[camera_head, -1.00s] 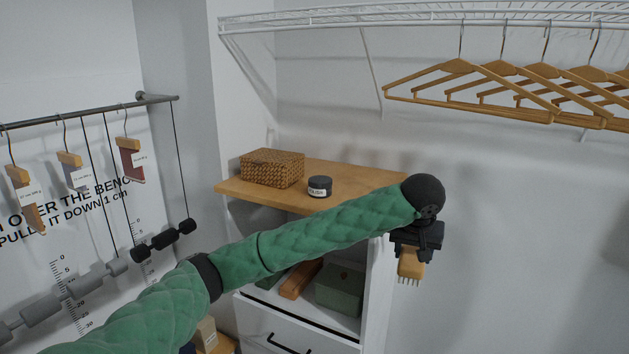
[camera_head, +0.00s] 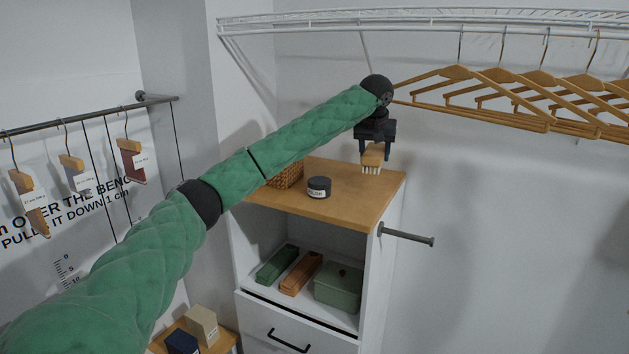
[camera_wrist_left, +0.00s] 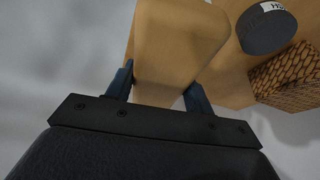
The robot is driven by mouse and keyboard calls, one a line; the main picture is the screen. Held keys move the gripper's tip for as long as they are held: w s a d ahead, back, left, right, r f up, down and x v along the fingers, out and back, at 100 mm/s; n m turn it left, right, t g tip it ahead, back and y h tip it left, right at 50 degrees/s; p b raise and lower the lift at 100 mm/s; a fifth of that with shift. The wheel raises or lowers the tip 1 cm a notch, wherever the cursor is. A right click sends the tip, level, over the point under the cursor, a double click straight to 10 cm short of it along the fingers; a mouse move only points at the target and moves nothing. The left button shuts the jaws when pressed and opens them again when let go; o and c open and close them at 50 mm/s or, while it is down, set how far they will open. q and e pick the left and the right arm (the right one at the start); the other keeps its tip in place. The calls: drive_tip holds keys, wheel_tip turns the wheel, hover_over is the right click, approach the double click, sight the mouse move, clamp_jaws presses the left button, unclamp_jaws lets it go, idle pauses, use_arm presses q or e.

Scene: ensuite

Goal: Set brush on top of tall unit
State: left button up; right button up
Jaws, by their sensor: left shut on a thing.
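The brush (camera_head: 372,157) has a wooden body and pale bristles pointing down. My left gripper (camera_head: 374,143) is shut on it and holds it over the right back part of the tall unit's wooden top (camera_head: 345,205). Whether the bristles touch the top I cannot tell. In the left wrist view the brush's wooden body (camera_wrist_left: 178,45) sits between the two fingers (camera_wrist_left: 155,85), with the wooden top (camera_wrist_left: 232,82) beyond. My right gripper is not in view.
A dark round tin (camera_head: 318,187) stands on the top, left of the brush. A woven box (camera_head: 287,176) is behind my arm. Wooden hangers (camera_head: 490,85) hang close on the right. A grey peg (camera_head: 408,236) sticks out from the unit's right side. The top's front right is clear.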

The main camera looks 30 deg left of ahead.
use_arm(q)
drive_tip(key=shift+s+d+f+m+h, duration=0.15)
drive_tip(key=shift+m+h, duration=0.15)
drive_tip(key=shift+m, duration=0.6)
drive_tip(key=p, duration=0.3)
approach(374, 195)
drive_tip(key=shift+w+f, duration=0.55)
drive_tip(key=shift+w, duration=0.3)
wheel_tip(374, 195, down, 4)
drive_tip(key=shift+r+p, duration=0.1)
drive_tip(key=shift+p, duration=0.95)
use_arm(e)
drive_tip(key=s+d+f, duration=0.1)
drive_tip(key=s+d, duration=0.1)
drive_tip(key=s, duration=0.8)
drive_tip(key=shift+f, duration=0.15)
use_arm(q)
drive_tip(key=o, duration=1)
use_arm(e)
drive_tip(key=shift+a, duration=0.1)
